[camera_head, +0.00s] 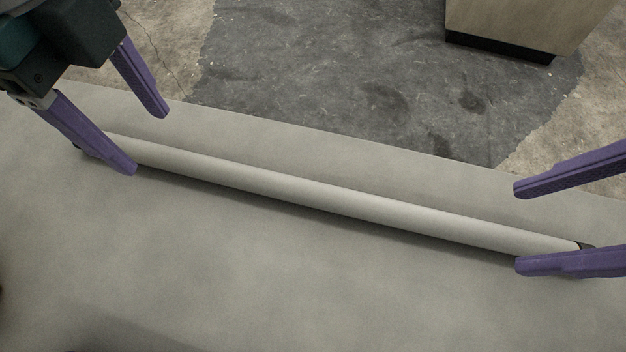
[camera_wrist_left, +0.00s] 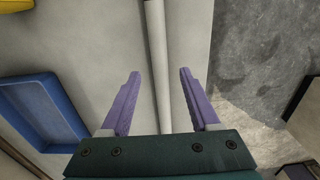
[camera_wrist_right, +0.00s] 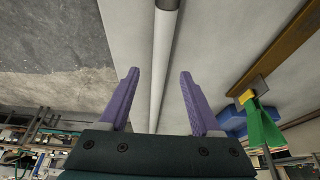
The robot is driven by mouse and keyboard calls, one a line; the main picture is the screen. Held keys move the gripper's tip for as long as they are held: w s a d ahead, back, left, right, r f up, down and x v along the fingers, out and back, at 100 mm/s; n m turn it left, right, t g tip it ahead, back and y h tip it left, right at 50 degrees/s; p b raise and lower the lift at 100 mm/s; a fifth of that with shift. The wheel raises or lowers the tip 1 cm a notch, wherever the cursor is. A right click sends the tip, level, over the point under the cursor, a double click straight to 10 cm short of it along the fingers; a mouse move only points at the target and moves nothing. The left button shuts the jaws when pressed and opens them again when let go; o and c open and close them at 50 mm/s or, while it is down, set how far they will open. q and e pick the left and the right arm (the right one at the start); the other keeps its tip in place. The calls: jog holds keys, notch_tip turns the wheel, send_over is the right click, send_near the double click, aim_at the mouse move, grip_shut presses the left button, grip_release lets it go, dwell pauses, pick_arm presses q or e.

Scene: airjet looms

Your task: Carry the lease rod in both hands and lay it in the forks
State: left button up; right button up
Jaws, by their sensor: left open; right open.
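The lease rod (camera_head: 335,200) is a long pale grey bar lying on the grey table top (camera_head: 200,260), slanting from upper left to lower right. My left gripper (camera_head: 150,142) is open near the rod's left end, its purple fingers apart on either side of it. In the left wrist view the rod (camera_wrist_left: 157,60) runs between the two fingertips (camera_wrist_left: 160,73). My right gripper (camera_head: 517,227) is open near the rod's right, dark-tipped end. No forks can be made out.
A blue tray (camera_wrist_left: 45,108) is on the left in the left wrist view. A green object (camera_wrist_right: 262,128) with a yellow part and a blue object (camera_wrist_right: 240,120) are right in the right wrist view. A wooden box (camera_head: 525,22) stands on the floor beyond the table.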

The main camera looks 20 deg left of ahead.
aim_at(155, 151)
pick_arm(q)
jog(key=shift+f, duration=1.9)
pick_arm(e)
jog(key=shift+x, duration=1.9)
pick_arm(q)
jog(key=shift+c, duration=0.2)
pick_arm(e)
jog(key=shift+c, duration=0.2)
pick_arm(q)
grip_shut()
pick_arm(e)
grip_shut()
